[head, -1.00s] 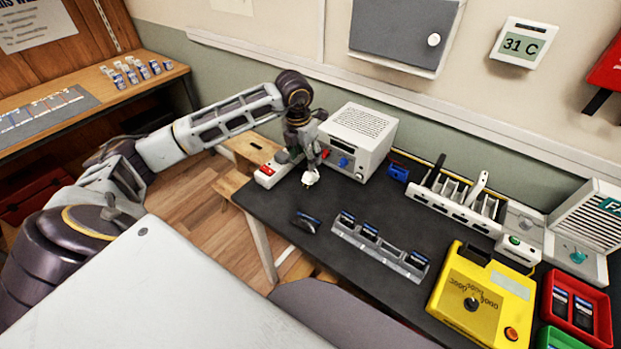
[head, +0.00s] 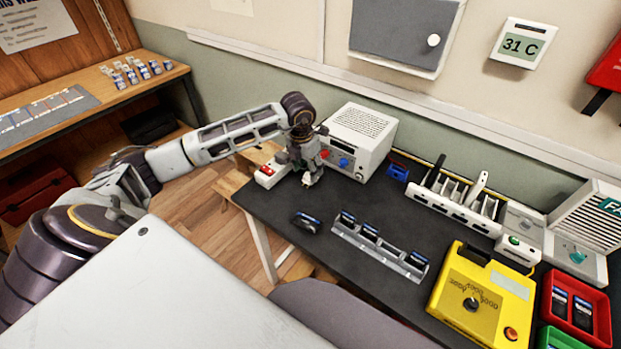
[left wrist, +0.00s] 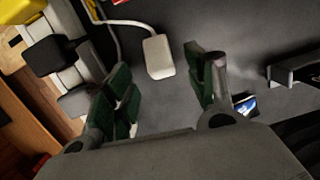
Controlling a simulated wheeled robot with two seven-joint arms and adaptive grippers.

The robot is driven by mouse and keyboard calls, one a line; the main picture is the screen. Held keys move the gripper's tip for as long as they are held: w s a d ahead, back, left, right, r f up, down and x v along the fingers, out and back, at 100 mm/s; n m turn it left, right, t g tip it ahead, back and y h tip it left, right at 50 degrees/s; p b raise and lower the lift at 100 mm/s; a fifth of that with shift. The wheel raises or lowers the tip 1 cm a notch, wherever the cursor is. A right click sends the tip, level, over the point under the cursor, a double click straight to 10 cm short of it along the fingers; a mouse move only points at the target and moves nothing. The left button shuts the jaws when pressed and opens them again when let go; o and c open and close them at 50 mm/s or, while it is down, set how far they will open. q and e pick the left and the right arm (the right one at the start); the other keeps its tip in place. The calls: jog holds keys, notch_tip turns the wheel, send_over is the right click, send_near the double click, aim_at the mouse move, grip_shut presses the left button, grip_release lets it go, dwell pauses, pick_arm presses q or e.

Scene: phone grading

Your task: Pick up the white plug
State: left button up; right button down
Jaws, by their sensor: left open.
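The white plug (left wrist: 158,57) lies on the dark table top in the left wrist view, with its pale cord running up and left. In the head view a small white part of the plug (head: 308,181) shows just below my left gripper (head: 307,171). In the left wrist view my left gripper (left wrist: 163,88) is open, its green-padded fingers apart with nothing between them. The plug lies just beyond the fingertips, between their lines, and looks untouched. My right gripper is not in view.
A white box device (head: 361,139) stands close behind right. A dark phone (head: 306,222) and a grey phone rack (head: 345,238) are nearer the front. Bare table lies between.

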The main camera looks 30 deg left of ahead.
aim_at(309, 181)
pick_arm(q)
jog(key=f, duration=0.3)
jog(key=shift+w+d, duration=0.1)
jog(key=shift+w, duration=0.15)
jog(key=shift+f, duration=0.35)
jog(key=shift+w+f, duration=0.1)
jog(key=shift+f, duration=0.3)
jog(key=c, duration=0.9)
jog(key=shift+c, duration=1.1)
jog(key=shift+r, duration=0.15)
jog(key=shift+c, duration=0.2)
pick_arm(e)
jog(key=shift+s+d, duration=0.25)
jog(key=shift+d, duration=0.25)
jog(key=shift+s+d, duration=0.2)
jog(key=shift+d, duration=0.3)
